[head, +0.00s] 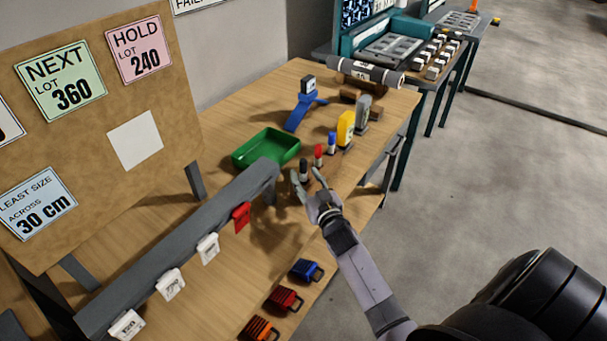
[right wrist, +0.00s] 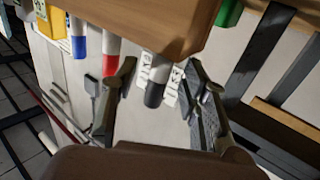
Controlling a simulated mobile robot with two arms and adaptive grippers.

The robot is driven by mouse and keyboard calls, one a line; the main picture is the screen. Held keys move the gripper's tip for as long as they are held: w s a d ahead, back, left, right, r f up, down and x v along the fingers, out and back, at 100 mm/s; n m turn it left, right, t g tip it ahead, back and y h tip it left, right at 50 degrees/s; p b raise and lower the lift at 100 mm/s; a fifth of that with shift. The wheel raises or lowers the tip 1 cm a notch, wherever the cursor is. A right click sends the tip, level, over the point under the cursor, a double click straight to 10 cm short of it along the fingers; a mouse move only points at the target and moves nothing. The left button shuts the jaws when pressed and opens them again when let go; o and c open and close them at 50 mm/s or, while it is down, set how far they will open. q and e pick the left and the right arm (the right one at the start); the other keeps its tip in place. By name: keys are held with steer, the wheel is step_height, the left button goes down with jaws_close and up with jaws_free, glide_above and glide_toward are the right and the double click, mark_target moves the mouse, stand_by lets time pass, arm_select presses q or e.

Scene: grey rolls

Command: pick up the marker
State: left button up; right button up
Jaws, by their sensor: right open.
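In the right wrist view the black marker (right wrist: 156,88) shows between the two spread fingers, apart from both. The red marker (right wrist: 112,38) and blue marker (right wrist: 79,38) are beyond the left finger there. My left gripper is not in view.
A green tray (head: 266,149) lies left of the markers. Yellow (head: 345,128) and grey (head: 362,112) upright items stand behind them. A grey rail (head: 180,245) with hanging tags runs along the left. Coloured clips (head: 307,270) lie near the front. The floor at right is clear.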

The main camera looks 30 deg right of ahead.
steer(key=shift+w+d+f, duration=0.1)
steer(key=shift+w+d, duration=0.1)
steer(key=shift+w, duration=1.05)
steer(key=shift+c, duration=0.3)
jaws_close()
